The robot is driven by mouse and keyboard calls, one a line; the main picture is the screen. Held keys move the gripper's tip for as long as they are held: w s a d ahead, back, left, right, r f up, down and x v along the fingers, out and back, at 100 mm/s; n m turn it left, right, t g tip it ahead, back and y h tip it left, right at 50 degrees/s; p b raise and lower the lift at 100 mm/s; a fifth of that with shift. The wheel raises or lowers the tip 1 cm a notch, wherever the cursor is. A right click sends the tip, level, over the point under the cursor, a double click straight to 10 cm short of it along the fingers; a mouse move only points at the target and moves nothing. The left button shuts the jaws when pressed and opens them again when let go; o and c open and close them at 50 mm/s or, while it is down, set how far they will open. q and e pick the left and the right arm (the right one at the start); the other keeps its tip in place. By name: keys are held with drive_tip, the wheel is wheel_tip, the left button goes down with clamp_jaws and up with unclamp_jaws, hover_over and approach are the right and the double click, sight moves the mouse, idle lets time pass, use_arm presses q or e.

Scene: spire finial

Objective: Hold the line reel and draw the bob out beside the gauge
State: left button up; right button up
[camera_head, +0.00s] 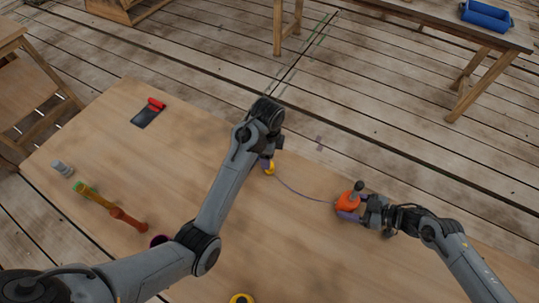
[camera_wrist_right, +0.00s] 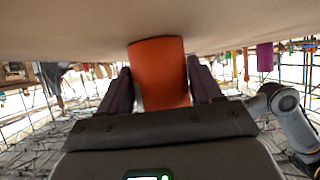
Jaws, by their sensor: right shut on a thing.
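The line reel (camera_head: 347,202) is an orange body with a dark knob on top, on the right part of the wooden table. My right gripper (camera_head: 358,208) is shut on it; in the right wrist view the orange reel (camera_wrist_right: 160,72) sits between both purple fingers. A thin purple line (camera_head: 305,195) runs from the reel left to a small yellow piece (camera_head: 270,169), which looks like the bob. My left gripper (camera_head: 264,163) is at that piece, mostly hidden under its own wrist, so its grip cannot be made out. I cannot tell which thing is the gauge.
A dark plate (camera_head: 146,117) with a red piece (camera_head: 156,103) lies at the back left. A grey cylinder (camera_head: 62,168), a green-orange tool (camera_head: 92,194) and a red-brown tool (camera_head: 128,219) lie at the left. A yellow ring-like thing (camera_head: 242,298) is at the bottom edge.

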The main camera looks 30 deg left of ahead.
drive_tip(key=o, duration=0.9)
drive_tip(key=shift+c, duration=0.2)
drive_tip(key=shift+d, duration=0.1)
